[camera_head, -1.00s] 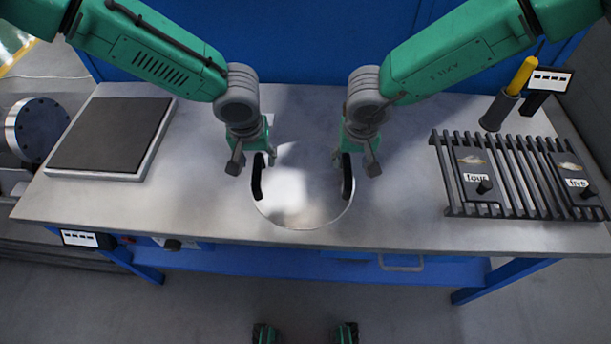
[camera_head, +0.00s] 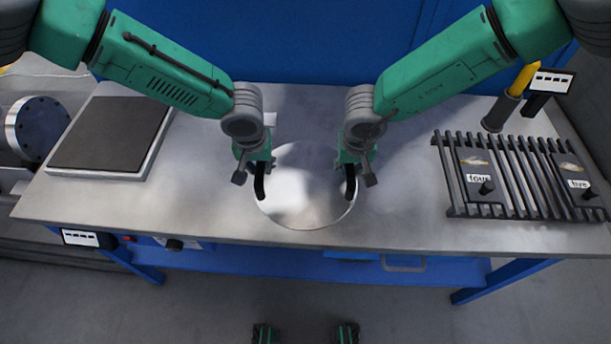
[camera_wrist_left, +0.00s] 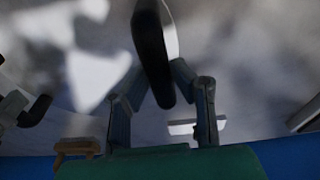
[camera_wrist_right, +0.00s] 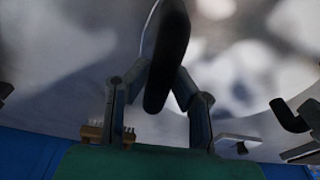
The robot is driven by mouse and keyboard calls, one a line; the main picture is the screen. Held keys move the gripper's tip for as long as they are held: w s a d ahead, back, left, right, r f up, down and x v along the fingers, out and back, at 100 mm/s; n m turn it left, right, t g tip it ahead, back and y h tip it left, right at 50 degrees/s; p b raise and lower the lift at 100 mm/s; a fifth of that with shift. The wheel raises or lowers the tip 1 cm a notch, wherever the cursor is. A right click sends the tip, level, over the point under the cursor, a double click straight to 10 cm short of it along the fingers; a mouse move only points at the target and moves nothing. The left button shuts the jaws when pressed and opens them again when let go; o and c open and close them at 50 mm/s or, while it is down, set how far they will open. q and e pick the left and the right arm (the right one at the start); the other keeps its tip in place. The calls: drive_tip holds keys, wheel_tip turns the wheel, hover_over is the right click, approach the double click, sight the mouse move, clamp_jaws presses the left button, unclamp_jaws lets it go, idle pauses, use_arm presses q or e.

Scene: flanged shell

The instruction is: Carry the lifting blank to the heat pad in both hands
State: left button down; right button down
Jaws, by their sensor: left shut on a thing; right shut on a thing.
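The lifting blank (camera_head: 305,205) is a round, shiny metal disc with a black upright handle on each side. It is at the middle front of the workbench; I cannot tell whether it touches the top. My left gripper (camera_head: 261,168) is shut on the left handle (camera_head: 261,185). My right gripper (camera_head: 349,168) is shut on the right handle (camera_head: 351,188). Each wrist view shows a black handle between the fingers, in the left wrist view (camera_wrist_left: 153,50) and the right wrist view (camera_wrist_right: 168,55). The heat pad (camera_head: 108,133) is a dark square slab on a pale base at the left.
A dark slatted rack (camera_head: 515,175) with plates labelled four and five lies at the right. Behind it stand a dark holder with a yellow-handled tool (camera_head: 522,76) and a small label stand (camera_head: 550,82). The bench top (camera_head: 205,190) between blank and pad is clear.

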use_arm(q)
drive_tip(key=shift+w+a+r, duration=0.1)
drive_tip(key=shift+w+a, duration=0.05)
drive_tip(key=shift+a, duration=0.05)
use_arm(e)
drive_tip(key=shift+w+a+r, duration=0.15)
drive_tip(key=shift+a+r, duration=0.1)
use_arm(q)
drive_tip(key=shift+d+r, duration=0.1)
